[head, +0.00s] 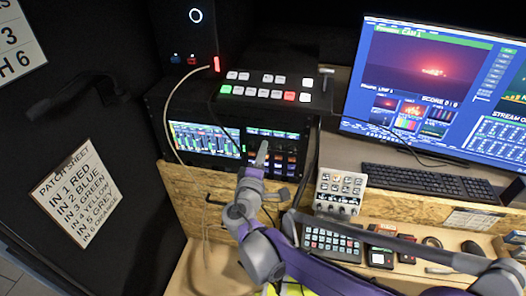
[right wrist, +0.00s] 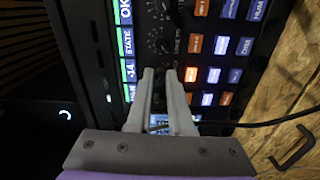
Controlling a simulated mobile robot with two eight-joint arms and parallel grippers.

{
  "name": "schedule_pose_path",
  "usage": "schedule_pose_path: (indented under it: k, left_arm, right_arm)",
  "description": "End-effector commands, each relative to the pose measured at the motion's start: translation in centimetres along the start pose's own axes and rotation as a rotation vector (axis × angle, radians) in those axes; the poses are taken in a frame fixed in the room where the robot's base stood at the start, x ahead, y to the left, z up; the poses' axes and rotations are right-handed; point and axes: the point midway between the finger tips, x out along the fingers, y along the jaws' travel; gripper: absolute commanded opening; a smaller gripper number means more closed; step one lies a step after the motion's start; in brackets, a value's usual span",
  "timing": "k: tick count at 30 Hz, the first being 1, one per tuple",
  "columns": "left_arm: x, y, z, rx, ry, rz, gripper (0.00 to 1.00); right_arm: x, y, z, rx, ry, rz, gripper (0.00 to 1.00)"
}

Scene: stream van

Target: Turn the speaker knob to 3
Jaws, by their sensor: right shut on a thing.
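The rack panel (head: 275,153) below the switcher carries small dark knobs and rows of lit buttons. My right gripper (head: 262,150) reaches up to this panel, its fingertips at the knob area. In the right wrist view its two grey fingers (right wrist: 160,76) point at the panel, with a narrow dark gap between them. They are closed on a small dark knob (right wrist: 159,88), which the fingers mostly hide. I cannot read the knob's pointer or its scale. My left gripper is not in view.
A switcher (head: 270,87) with lit buttons sits above the panel. A cable (head: 168,125) hangs at its left. A small mixer (head: 340,192), a keyboard (head: 430,184) and a monitor (head: 435,85) stand to the right. A patch sheet (head: 77,193) hangs on the left wall.

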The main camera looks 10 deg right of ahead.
Motion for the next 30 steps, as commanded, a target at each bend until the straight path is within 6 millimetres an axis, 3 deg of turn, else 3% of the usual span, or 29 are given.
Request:
schedule_pose_path:
  k: [11, 12, 14, 23, 30]
  left_arm:
    - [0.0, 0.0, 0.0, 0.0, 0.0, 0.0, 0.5]
    - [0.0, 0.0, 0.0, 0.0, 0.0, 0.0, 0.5]
    - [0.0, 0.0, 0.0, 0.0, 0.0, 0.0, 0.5]
    - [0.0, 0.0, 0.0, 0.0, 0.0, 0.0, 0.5]
    - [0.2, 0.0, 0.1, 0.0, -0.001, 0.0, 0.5]
  right_arm:
    - [0.0, 0.0, 0.0, 0.005, 0.0, -0.001, 0.0]
    - [0.0, 0.0, 0.0, 0.004, 0.0, -0.001, 0.23]
    - [0.0, 0.0, 0.0, 0.004, 0.0, -0.001, 0.32]
    - [-0.1, 0.0, 0.0, 0.003, 0.0, 0.0, 0.32]
    - [-3.3, -0.1, -0.1, 0.004, 0.004, -0.002, 0.32]
